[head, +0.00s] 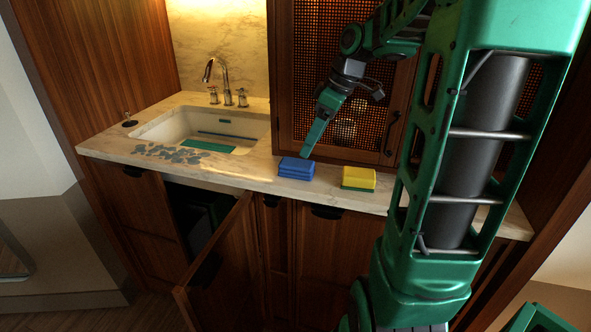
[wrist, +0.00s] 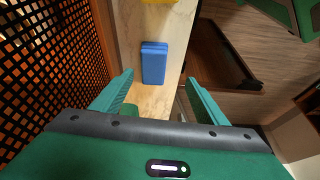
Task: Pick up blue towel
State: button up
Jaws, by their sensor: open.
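The blue towel (head: 296,168) is a small folded stack lying on the marble counter, right of the sink, near the counter's front edge. In the wrist view the blue towel (wrist: 154,62) lies ahead of the fingers, between their lines. My gripper (head: 309,151) is just above and behind the towel in the head view, pointing down toward it. In the wrist view my gripper (wrist: 158,88) has its two green fingers spread apart with nothing between them. Whether a fingertip touches the towel cannot be told from the head view.
A yellow sponge with a green base (head: 358,179) sits right of the towel. The sink (head: 214,130) is at left, with a faucet (head: 222,80) behind it. A lattice cabinet door (head: 345,140) rises close behind the counter (head: 245,178). A lower cabinet door (head: 215,262) stands open.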

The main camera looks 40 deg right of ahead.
aim_at(297, 163)
jog(key=shift+w+d+r+n, duration=0.1)
jog(key=shift+w+d+n, duration=0.1)
jog(key=shift+w+n, duration=0.25)
jog(key=shift+w+f, duration=0.25)
jog(key=shift+w, duration=0.05)
jog(key=shift+w+x, duration=0.15)
jog(key=shift+x, duration=2.35)
jog(key=shift+w+x, duration=0.1)
jog(key=shift+x, duration=2.4)
jog(key=shift+a, duration=0.1)
jog(key=shift+c, duration=0.3)
jog(key=c, duration=1.1)
